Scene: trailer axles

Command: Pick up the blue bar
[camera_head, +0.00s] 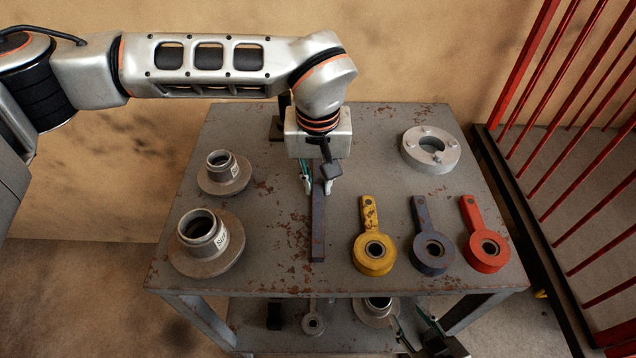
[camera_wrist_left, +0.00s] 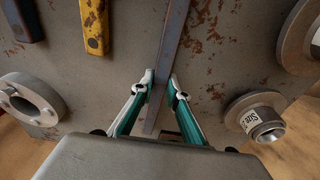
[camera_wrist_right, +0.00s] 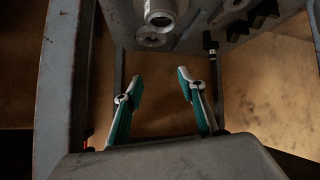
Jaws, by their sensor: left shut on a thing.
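The blue bar (camera_head: 318,228), a flat blue-grey bar with rust at its near end, lies on the metal table, pointing toward the front edge. My left gripper (camera_head: 318,187) is over its far half, with one finger on each side, shut on it. In the left wrist view the bar (camera_wrist_left: 168,50) runs between the fingertips (camera_wrist_left: 161,78). The bar's far end is hidden under the gripper and wrist. My right gripper (camera_wrist_right: 156,82) is open and empty, low in front of the table near the lower shelf; only part of it shows in the head view.
On the table (camera_head: 290,275) stand two flanged hubs (camera_head: 222,175) (camera_head: 205,245) at left. A yellow lever (camera_head: 372,245), a blue lever (camera_head: 430,248), a red lever (camera_head: 486,240) and a grey ring (camera_head: 430,150) are at right. A red railing (camera_head: 570,120) stands beyond the right edge.

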